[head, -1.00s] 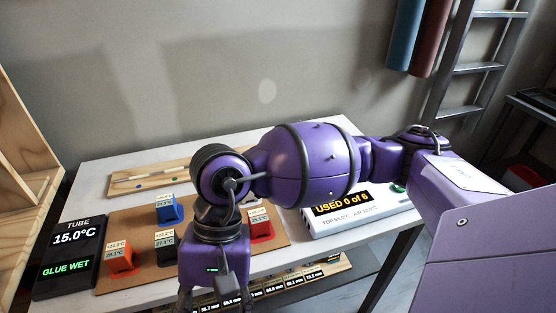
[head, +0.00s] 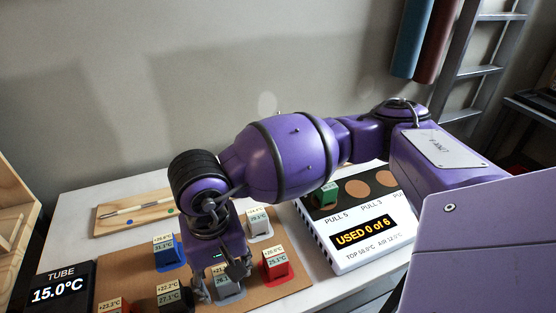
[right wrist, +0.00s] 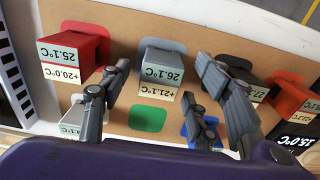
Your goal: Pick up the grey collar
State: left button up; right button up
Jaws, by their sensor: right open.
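The grey collar (right wrist: 160,68) is a small block labelled 26.1°C on a grey patch of the brown board. It also shows in the head view (head: 226,284), partly hidden by my right gripper (head: 222,284). In the right wrist view my right gripper (right wrist: 162,62) is open, with one finger on each side of the collar's near part. The fingers look apart from the collar; I cannot tell how far above the board they are. My left gripper is not in view.
Close neighbours on the brown board (head: 130,263) are a red block (head: 275,266), a dark block (head: 171,298), a blue block (head: 168,254) and a whitish block (head: 259,226). A white device (head: 345,262) with a green block (head: 326,194) stands at the right.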

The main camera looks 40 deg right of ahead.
jog(key=shift+f, duration=0.6)
jog(key=shift+r, duration=0.1)
jog(key=c, duration=1.2)
jog(key=shift+c, duration=0.2)
jog(key=shift+r, duration=0.1)
